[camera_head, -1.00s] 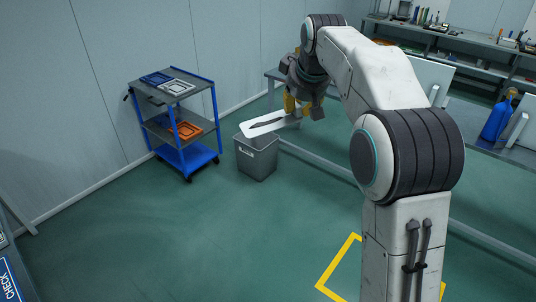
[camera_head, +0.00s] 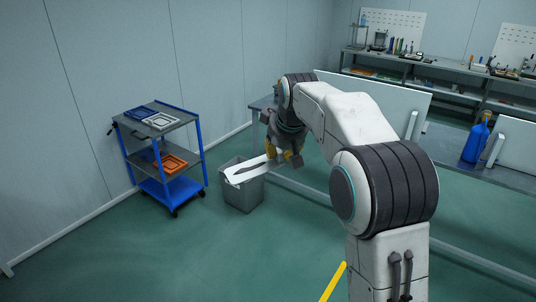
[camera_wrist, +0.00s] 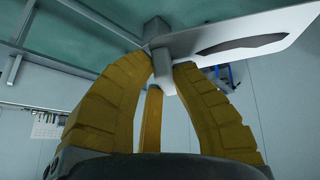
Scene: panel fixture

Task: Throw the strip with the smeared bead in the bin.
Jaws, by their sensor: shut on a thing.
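A white strip with a long dark smear (camera_head: 246,172) extends left from my gripper (camera_head: 287,157) in the head view. My gripper's yellow fingers are shut on its right end. The wrist view also shows the strip (camera_wrist: 290,22) with the dark smear along it, between the fingertips (camera_wrist: 165,70). The grey bin (camera_head: 243,196) stands on the floor below. The strip's free end appears over the bin's opening; the exact height above the rim is hard to tell.
A blue and grey cart (camera_head: 160,155) with trays stands left of the bin. A long table with white panels (camera_head: 385,98) and a blue bottle (camera_head: 476,140) is at the right. A shelf bench (camera_head: 440,68) runs along the back.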

